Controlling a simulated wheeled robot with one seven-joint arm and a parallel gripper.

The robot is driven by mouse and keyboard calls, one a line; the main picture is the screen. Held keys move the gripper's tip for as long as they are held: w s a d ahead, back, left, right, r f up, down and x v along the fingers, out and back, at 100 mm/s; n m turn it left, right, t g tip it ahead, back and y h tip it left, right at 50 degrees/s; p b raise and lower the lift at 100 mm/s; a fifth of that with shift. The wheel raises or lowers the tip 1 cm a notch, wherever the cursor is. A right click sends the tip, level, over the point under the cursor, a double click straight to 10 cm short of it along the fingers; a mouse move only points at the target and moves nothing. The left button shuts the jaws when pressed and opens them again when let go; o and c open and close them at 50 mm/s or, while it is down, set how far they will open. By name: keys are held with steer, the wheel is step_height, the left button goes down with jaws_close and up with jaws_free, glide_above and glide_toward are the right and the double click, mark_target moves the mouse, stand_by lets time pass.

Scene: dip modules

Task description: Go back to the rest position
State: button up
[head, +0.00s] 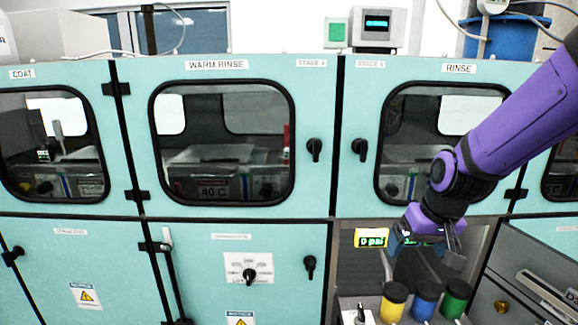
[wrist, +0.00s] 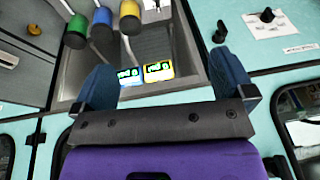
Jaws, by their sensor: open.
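My gripper (head: 424,246) is at the end of my purple arm, in front of the lower cabinet opening below the RINSE window in the head view. In the wrist view my gripper (wrist: 160,62) shows two blue fingers spread wide apart with nothing held between them. Beyond the fingers, a yellow-framed display (wrist: 158,71) and a blue-framed display (wrist: 130,76) show green readings. In the head view the yellow display (head: 371,238) reads "0 psi", just left of the gripper; the other is mostly hidden behind the gripper.
Yellow (head: 393,302), blue (head: 425,300) and green (head: 456,299) jars stand below the gripper. Teal cabinets with black handles and windows surround it, including the WARM RINSE door (head: 222,215). A drawer unit (head: 535,285) stands at right.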

steer(key=s+d+r+t, duration=0.1)
steer(key=s+d+r, duration=0.1)
steer(key=s+r, duration=0.5)
steer(key=s+d+r+t+h, duration=0.1)
steer(key=s+d+r, duration=0.1)
steer(key=s+r, duration=0.6)
steer(key=s, duration=0.3)
steer(key=shift+d+r, duration=0.15)
steer(key=shift+d, duration=0.15)
steer(key=shift+s, duration=0.1)
